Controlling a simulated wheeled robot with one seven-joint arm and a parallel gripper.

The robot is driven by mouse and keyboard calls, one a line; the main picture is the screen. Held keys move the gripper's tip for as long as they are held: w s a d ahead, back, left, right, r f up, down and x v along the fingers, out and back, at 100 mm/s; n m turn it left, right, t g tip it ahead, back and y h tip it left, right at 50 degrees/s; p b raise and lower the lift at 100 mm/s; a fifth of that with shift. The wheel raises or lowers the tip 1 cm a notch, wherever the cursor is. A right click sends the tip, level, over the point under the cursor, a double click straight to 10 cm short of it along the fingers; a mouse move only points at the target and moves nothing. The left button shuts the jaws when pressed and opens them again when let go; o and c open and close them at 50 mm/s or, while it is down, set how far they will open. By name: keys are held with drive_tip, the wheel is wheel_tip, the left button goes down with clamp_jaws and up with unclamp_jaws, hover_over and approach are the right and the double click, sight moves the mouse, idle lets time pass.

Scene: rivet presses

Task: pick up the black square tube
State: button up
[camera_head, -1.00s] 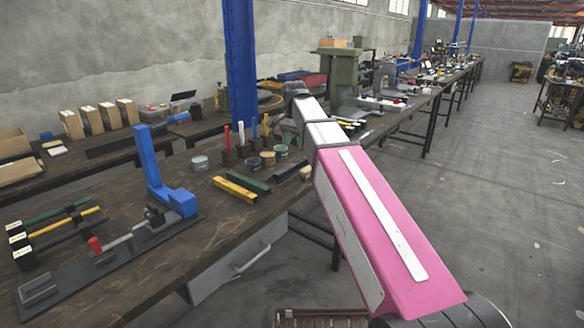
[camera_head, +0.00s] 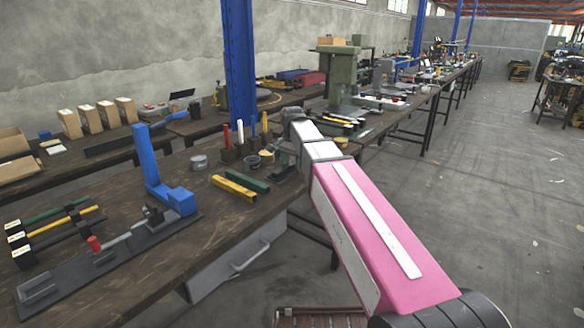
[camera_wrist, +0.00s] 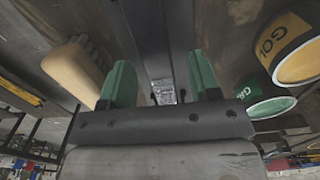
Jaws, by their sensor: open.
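The black square tube (camera_wrist: 152,35) shows in the wrist view as a long dark bar running away from me between the two green fingers. My gripper (camera_wrist: 161,82) is open, with one finger on each side of the bar. I cannot tell whether either finger touches it. In the head view my gripper (camera_head: 286,160) is over the bench's right edge and hides most or all of the tube. The green tube (camera_head: 248,181) and the yellow tube (camera_head: 233,189) lie just left of it.
In the wrist view, labelled tins (camera_wrist: 286,48) stand close on the right and a tan rounded object (camera_wrist: 72,72) on the left. In the head view, a blue press (camera_head: 150,165) stands left, and a blue column (camera_head: 239,70) rises behind. The bench front (camera_head: 130,270) has free room.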

clamp_jaws()
drive_tip(key=shift+r, duration=0.15)
